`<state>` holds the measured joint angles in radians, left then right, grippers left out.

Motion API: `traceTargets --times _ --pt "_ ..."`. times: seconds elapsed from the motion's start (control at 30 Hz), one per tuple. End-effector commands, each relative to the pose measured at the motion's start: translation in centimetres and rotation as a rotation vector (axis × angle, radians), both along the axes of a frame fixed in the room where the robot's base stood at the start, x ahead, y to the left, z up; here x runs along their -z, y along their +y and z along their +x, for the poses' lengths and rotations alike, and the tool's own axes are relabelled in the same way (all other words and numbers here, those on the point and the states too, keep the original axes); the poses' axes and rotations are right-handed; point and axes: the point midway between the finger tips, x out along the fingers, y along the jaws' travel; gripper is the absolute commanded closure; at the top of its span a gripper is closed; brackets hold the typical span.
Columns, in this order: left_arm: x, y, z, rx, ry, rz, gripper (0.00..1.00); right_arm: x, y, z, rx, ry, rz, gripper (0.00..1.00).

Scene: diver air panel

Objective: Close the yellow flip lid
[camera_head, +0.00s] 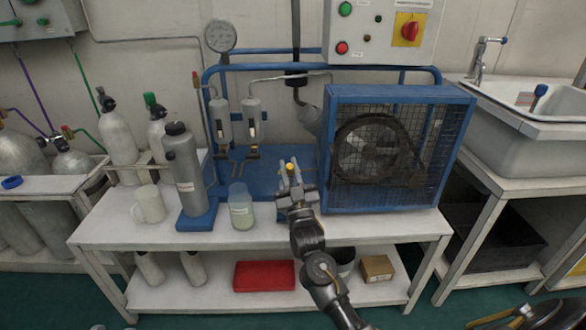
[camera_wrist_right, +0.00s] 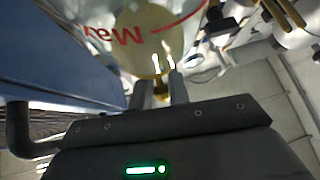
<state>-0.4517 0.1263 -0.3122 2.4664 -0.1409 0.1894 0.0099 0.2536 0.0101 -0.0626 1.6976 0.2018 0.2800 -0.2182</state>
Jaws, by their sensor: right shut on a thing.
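The yellow flip lid (camera_head: 291,167) shows as a small yellow spot at the fingertips of my right gripper (camera_head: 291,170), in front of the blue compressor frame. My right gripper is shut on it, and the fingers hide most of it. In the right wrist view, the right gripper's fingertips (camera_wrist_right: 162,66) are close together, with a thin yellow piece between them.
A clear cup (camera_head: 241,208) and a grey bottle (camera_head: 184,165) stand left of my gripper on the white bench (camera_head: 120,225). The caged fan (camera_head: 385,150) is close on the right.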

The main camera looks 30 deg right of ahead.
Motion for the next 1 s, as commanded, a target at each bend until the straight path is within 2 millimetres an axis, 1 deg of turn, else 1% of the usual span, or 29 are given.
traceTargets --times 0.2,0.57,0.6,0.7,0.73,1.0 --pt "-0.05 0.07 -0.02 -0.002 -0.006 -0.003 0.69 0.32 0.44 -0.10 -0.006 0.002 0.001 1.00" --pt "-0.03 0.09 -0.02 -0.002 -0.006 -0.003 0.69 0.35 0.52 -0.10 -0.008 0.003 0.001 1.00" --pt "-0.03 0.09 -0.02 -0.002 -0.006 -0.003 0.69 0.36 0.53 -0.09 -0.008 0.003 0.001 0.79" --pt "-0.03 0.09 -0.02 -0.002 -0.005 -0.003 0.69 0.34 0.52 -0.08 -0.008 0.003 0.001 0.66" --pt "-0.02 0.08 -0.01 -0.002 -0.005 -0.003 0.69 0.34 0.52 -0.07 -0.008 0.003 0.001 0.64" --pt "-0.01 0.07 0.00 -0.001 -0.005 -0.002 0.69 0.34 0.52 -0.09 -0.008 0.002 0.001 0.64"
